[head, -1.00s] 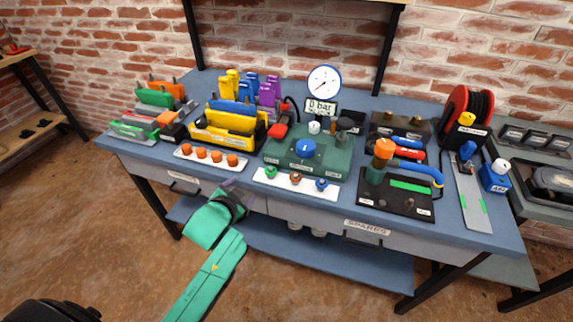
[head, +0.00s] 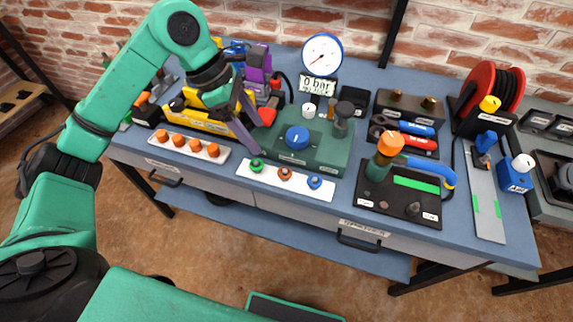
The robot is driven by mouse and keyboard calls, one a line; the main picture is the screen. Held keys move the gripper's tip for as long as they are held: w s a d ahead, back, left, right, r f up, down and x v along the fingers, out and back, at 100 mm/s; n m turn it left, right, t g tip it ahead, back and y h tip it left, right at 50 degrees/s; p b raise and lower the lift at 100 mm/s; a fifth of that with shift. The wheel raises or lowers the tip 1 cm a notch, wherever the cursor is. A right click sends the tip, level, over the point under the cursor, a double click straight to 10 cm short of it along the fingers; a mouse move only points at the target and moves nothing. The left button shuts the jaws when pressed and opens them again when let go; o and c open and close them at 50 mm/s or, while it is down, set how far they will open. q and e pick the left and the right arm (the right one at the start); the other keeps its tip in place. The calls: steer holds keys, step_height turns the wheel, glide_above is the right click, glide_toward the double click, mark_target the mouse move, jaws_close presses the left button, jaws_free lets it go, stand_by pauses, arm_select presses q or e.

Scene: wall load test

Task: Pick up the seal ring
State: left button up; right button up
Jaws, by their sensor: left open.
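A white strip (head: 299,190) at the table's front edge holds three small round pieces: a green one (head: 256,165), an orange-brown one (head: 285,173) and a blue one (head: 314,182). They may be seal rings; at this size I cannot tell which piece is the seal ring. My left gripper (head: 260,139) is open and points down toward the table. It hangs just above and behind the green piece, beside the left side of the green test block (head: 325,155). I cannot tell whether its fingers touch anything. My right gripper is not in view.
A white strip with orange caps (head: 179,140) lies to the left. A black tray (head: 398,200) with an orange-topped tool stands right. Yellow and purple holders (head: 257,62) stand behind my arm.

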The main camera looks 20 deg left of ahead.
mark_target(283, 170)
arm_select(q)
steer(key=p+x, duration=0.3)
steer(key=x, duration=0.9)
steer(key=shift+s+d+f, duration=0.15)
steer(key=shift+d+f, duration=0.15)
steer(key=shift+f, duration=0.2)
jaws_close()
